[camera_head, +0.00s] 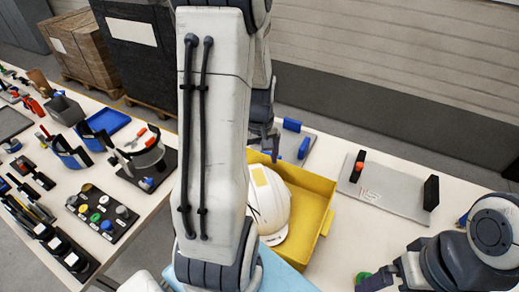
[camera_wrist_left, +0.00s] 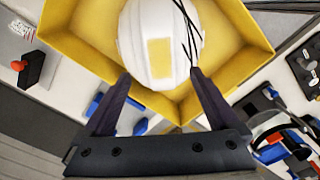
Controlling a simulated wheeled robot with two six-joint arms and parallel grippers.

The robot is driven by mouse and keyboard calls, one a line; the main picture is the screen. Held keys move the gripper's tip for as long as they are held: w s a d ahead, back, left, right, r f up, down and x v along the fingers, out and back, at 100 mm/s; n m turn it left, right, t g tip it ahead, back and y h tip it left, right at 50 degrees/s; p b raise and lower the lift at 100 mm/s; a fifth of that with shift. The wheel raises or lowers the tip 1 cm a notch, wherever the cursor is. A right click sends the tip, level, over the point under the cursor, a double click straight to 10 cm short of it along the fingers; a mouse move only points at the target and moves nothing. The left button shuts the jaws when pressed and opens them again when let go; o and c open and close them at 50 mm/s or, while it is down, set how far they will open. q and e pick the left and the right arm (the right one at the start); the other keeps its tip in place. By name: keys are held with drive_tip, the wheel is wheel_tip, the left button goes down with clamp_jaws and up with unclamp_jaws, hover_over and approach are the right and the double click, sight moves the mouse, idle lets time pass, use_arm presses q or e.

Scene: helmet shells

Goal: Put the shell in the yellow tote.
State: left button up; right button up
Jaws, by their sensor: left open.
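The white helmet shell (camera_head: 270,205) with a yellow patch sits inside the yellow tote (camera_head: 318,205), partly hidden by my left arm in the head view. In the left wrist view the shell (camera_wrist_left: 160,40) lies dome towards the camera within the walls of the tote (camera_wrist_left: 245,22). My left gripper (camera_head: 272,154) is above the tote's far side, partly hidden behind my own arm. In the left wrist view its fingers (camera_wrist_left: 160,74) are spread apart, with the shell's patched end showing between and beyond the tips. Whether they touch the shell I cannot tell.
A grey board (camera_head: 388,190) with black and red blocks lies right of the tote. Another board with blue pieces (camera_head: 303,148) lies behind it. The left table holds a dark caddy with coloured knobs (camera_head: 100,212), a clear visor (camera_head: 147,158) and tools. My right arm shows at lower right.

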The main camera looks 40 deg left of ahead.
sight(259, 178)
use_arm(q)
wheel_tip(259, 178, up, 5)
idle(0.3)
drive_tip(key=shift+f, duration=0.1)
idle(0.3)
wheel_tip(259, 178, down, 13)
drive_tip(key=shift+r+p, duration=0.15)
drive_tip(key=shift+p, duration=0.3)
wheel_tip(259, 178, up, 2)
drive_tip(key=shift+r, duration=0.75)
